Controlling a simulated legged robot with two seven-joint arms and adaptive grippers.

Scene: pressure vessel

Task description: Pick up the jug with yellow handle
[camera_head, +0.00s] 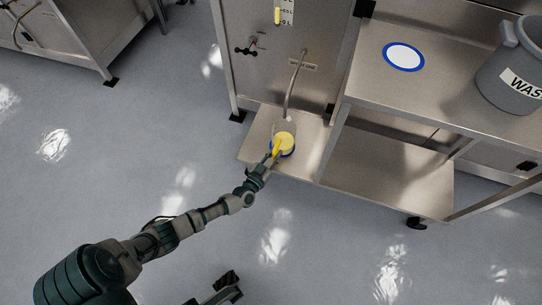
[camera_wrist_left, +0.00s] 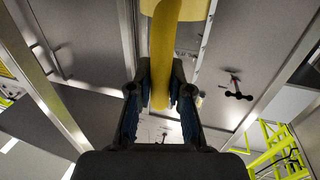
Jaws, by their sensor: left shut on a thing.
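The jug with yellow handle (camera_head: 285,142) stands on a low metal shelf at the foot of the steel cabinet, in the head view. Yellow shows on its top and a blue ring lies around its base. A bent metal spout ends just above and behind it. My left gripper (camera_head: 272,161) reaches it from the front left. In the left wrist view, the yellow handle (camera_wrist_left: 162,55) runs down between the two fingers of my left gripper (camera_wrist_left: 160,95), which are shut on it. The rest of the jug is mostly out of that view.
The low shelf (camera_head: 258,150) has bare room left of the jug. A metal table (camera_head: 375,95) at the right bears a blue-ringed white circle (camera_head: 404,56) and a grey waste bin (camera_head: 512,75). The cabinet (camera_head: 265,75) with a valve rises behind. The floor in front is clear.

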